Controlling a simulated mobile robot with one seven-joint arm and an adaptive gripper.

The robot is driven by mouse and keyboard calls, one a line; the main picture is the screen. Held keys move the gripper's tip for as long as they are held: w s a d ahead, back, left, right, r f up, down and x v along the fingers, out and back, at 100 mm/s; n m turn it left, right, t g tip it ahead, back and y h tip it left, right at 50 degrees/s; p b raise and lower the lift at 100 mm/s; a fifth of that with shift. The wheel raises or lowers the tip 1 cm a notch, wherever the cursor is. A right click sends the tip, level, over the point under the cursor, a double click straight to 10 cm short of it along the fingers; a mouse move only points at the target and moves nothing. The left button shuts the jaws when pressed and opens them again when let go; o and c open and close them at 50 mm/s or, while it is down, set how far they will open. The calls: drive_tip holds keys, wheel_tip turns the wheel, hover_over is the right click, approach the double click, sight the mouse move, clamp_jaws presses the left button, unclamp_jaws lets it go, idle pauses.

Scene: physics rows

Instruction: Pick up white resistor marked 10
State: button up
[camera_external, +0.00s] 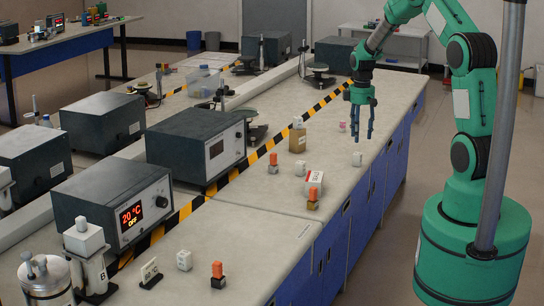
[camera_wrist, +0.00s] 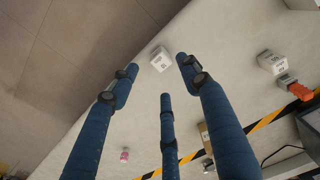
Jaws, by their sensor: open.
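A small white block with dark marks (camera_external: 357,158) stands on the grey bench top near its right edge. It also shows in the wrist view (camera_wrist: 161,59), just beyond the fingertips; its marks are too small to read surely. My gripper (camera_external: 362,122) has blue fingers, spread and empty, pointing down above the bench, above and behind this block in the external view. In the wrist view my gripper (camera_wrist: 160,78) has its fingers apart with nothing between them. Another small white block (camera_external: 184,260) stands at the near end of the bench, its marking unreadable.
Dark instruments (camera_external: 196,143) line the left beyond black-yellow tape (camera_external: 236,173). The bench's right edge is close to the white block.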

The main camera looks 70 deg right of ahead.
sight(358, 153)
drive_tip(key=shift+f+b, duration=0.45)
drive_tip(key=shift+f, duration=2.3)
drive_tip(key=shift+w+d+f+b, duration=0.1)
drive_tip(key=shift+f+b, duration=0.35)
drive_tip(key=shift+f, duration=0.85)
drive_tip(key=shift+d+f+b, duration=0.1)
drive_tip(key=shift+f+b, duration=0.35)
drive_tip(key=shift+f, duration=0.85)
drive_tip(key=shift+a, duration=0.1)
drive_tip(key=shift+c, duration=0.5)
clamp_jaws()
drive_tip(key=shift+r, duration=0.15)
